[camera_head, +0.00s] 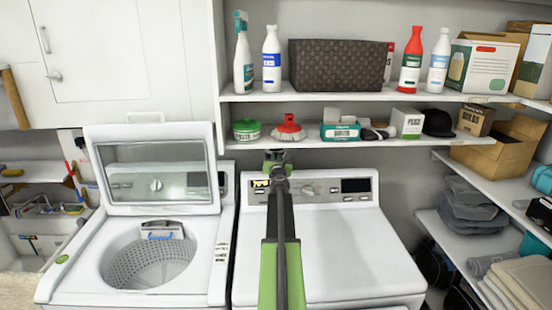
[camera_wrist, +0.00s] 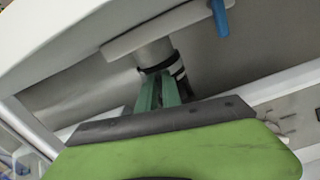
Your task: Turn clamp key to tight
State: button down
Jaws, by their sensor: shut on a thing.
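My gripper (camera_head: 277,155) is at the end of my arm, just below the front edge of the lower shelf over the right-hand washing machine. In the wrist view, its green fingers (camera_wrist: 165,92) are shut on the clamp key (camera_wrist: 177,71), a small dark and white piece mostly hidden by the fingertips. It sits at the lower end of a pale grey cylinder (camera_wrist: 153,55) under a flat plate. Which way the key is turned cannot be told. In the head view the clamp and key are hidden behind the gripper.
The lower shelf (camera_head: 305,143) above my gripper holds a green tin (camera_head: 247,130), a red brush (camera_head: 288,128) and boxes. Below is the white machine's top (camera_head: 320,245). The left washer's lid (camera_head: 152,170) stands open. A blue rod (camera_wrist: 220,18) shows near the plate.

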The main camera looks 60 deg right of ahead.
jog(key=shift+f+m, duration=0.1)
jog(key=shift+m, duration=0.2)
jog(key=shift+f+m, duration=0.15)
jog(key=shift+m, duration=6.95)
jog(key=c, duration=1.5)
grip_release()
jog(key=shift+s+a, duration=0.1)
jog(key=shift+c, duration=0.2)
